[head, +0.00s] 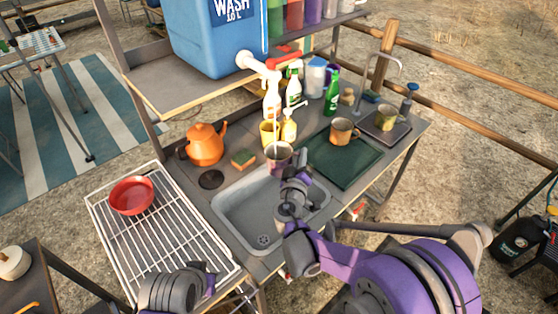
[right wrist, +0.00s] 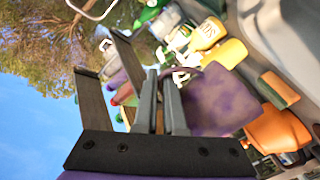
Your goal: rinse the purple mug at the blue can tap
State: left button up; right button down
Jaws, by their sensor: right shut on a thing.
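The purple mug (head: 279,153) is held over the back edge of the steel sink basin (head: 232,222). My right gripper (head: 292,174) is shut on it, and in the right wrist view the fingers (right wrist: 163,100) meet beside the speckled purple mug wall (right wrist: 222,98).
A wire rack (head: 125,245) with a red bowl (head: 131,195) is left of the sink. An orange kettle (head: 205,144), sponge (head: 243,158) and several bottles stand behind. Right of the sink are a green mat (head: 345,165) and two tan mugs (head: 344,131).

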jog(key=shift+d, duration=0.15)
pick_arm(q)
jog(key=shift+r, duration=0.1)
pick_arm(e)
jog(key=shift+a, duration=0.65)
jog(key=shift+s, duration=0.1)
jog(key=s+d, duration=0.1)
jog(key=s, duration=0.6)
jog(key=shift+s+d, duration=0.4)
dwell(1.1)
